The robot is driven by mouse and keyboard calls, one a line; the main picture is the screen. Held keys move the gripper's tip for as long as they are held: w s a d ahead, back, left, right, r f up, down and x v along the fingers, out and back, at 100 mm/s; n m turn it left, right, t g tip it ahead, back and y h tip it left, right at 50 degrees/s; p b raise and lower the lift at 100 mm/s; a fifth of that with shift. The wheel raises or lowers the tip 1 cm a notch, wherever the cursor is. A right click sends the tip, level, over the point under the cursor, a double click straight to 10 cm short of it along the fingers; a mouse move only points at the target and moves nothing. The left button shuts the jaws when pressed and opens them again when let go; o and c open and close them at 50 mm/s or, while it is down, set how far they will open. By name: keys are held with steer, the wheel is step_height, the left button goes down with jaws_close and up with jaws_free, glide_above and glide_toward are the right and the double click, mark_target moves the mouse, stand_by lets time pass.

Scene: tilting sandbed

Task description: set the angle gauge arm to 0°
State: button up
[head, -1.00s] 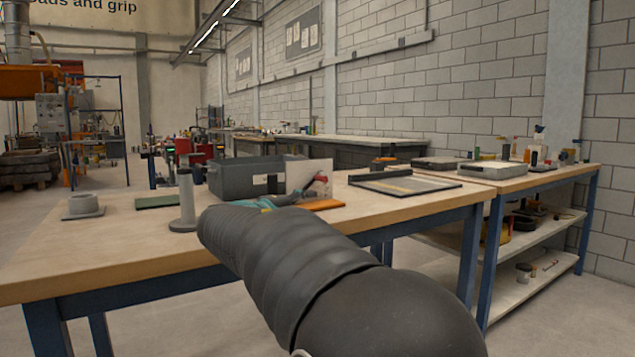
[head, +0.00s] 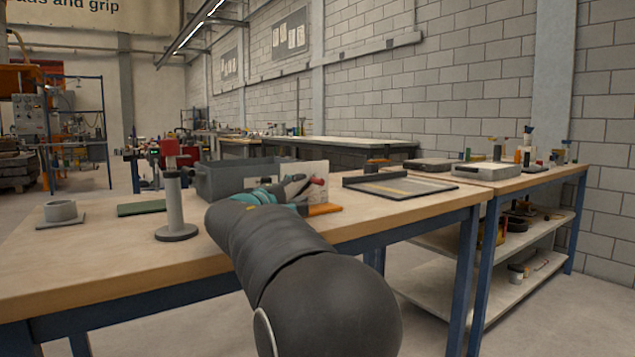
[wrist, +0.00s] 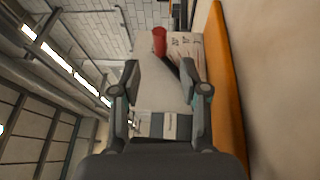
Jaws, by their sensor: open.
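The angle gauge stands on the workbench in the head view, with a white upright plate (head: 317,171) and an orange base (head: 322,210). Its dark arm ends in a red knob (head: 317,181). In the wrist view, the red knob (wrist: 159,41), part of the dark arm (wrist: 171,67) and the orange base (wrist: 222,85) show. My gripper (wrist: 159,72) is open, with the knob just past the fingertips and between their lines. In the head view my gripper (head: 285,191) is in front of the plate and hides part of it. The scale is not readable.
A grey bin (head: 228,182) stands behind the gauge. A post on a round foot (head: 175,210) is left of my arm, near a grey ring (head: 61,211) and a green mat (head: 145,209). A framed tray (head: 400,187) lies to the right. The bench's left front is clear.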

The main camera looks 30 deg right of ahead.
mark_target(315, 182)
steer(key=x, duration=0.8)
steer(key=shift+d+r+p, duration=0.1)
steer(key=shift+d+p, duration=0.15)
steer(key=shift+p, duration=0.1)
steer(key=shift+c, duration=0.2)
jaws_close()
